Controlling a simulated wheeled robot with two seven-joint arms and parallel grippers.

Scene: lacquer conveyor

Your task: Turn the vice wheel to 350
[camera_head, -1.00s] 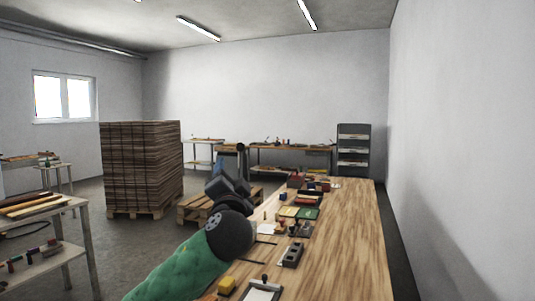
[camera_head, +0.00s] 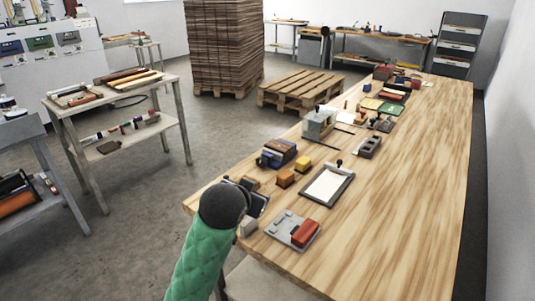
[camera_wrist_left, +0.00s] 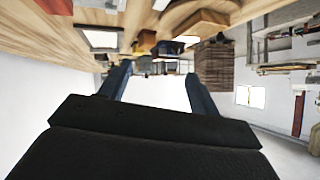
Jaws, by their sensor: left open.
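My left gripper (camera_head: 257,201) is at the near left edge of the workbench (camera_head: 400,190), beyond my green-sleeved arm and dark round wrist. In the left wrist view its two blue-grey fingers (camera_wrist_left: 160,84) are spread apart with nothing between them. A blue, dark-ended block-like device (camera_head: 277,153) stands on the bench's left edge, beyond the gripper and apart from it. A grey device (camera_head: 318,123) stands farther along that edge. I cannot tell for sure which of these is the vice, and no wheel or number is readable. My right gripper is not in view.
On the bench are a grey plate with a red block (camera_head: 305,234), a clipboard (camera_head: 327,185), yellow blocks (camera_head: 303,163) and a dark holder (camera_head: 369,146). The bench's right side is clear. A pallet (camera_head: 300,91) and shelf table (camera_head: 118,110) stand on the floor.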

